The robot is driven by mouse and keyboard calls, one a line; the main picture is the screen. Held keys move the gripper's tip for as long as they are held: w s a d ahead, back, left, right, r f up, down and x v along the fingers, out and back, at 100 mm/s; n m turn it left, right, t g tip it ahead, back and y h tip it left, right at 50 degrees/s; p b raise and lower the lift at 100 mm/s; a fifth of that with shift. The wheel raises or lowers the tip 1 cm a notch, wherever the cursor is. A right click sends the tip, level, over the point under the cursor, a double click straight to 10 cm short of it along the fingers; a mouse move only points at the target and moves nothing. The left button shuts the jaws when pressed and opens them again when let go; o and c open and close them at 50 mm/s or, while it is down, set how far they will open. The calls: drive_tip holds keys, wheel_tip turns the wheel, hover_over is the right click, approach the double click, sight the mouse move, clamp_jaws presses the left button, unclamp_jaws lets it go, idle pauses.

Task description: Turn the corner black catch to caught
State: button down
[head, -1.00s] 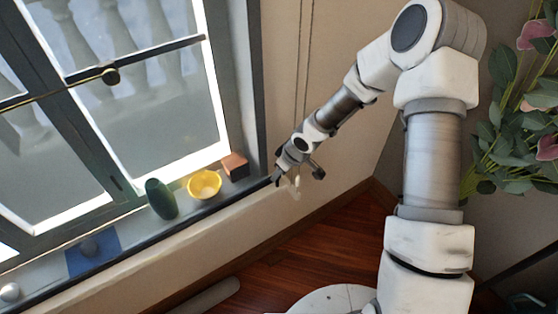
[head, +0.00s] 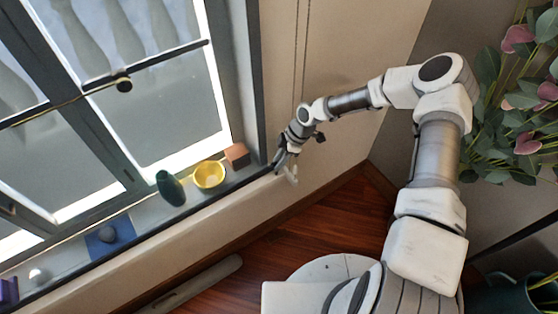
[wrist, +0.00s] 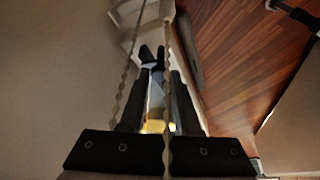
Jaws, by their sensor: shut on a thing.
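My gripper (head: 278,166) is at the right end of the window sill, low beside the window's corner. In the wrist view its two dark fingers (wrist: 158,75) are close together, with a pale strip and a yellow patch showing between them. A small black piece (wrist: 148,54) at the fingertips looks like the black catch. The fingers hide most of it, so I cannot tell its angle. In the head view the catch is hidden behind my gripper. A small white piece (head: 291,177) shows just beside the fingers.
Two thin cords (head: 297,60) hang down the wall and cross close in front of the wrist camera. On the sill (head: 140,222) are an orange-brown block (head: 237,155), a yellow bowl (head: 209,175) and a green oval thing (head: 171,188). Pink flowers (head: 528,140) stand at right.

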drive_tip(key=shift+n, duration=0.5)
drive_tip(key=shift+w+g+b, duration=0.1)
drive_tip(key=shift+g+b, duration=0.2)
drive_tip(key=c, duration=0.9)
unclamp_jaws()
drive_tip(key=p+v, duration=0.1)
drive_tip(key=v, duration=1.6)
drive_tip(key=shift+r+p, duration=0.25)
drive_tip(key=shift+p, duration=0.1)
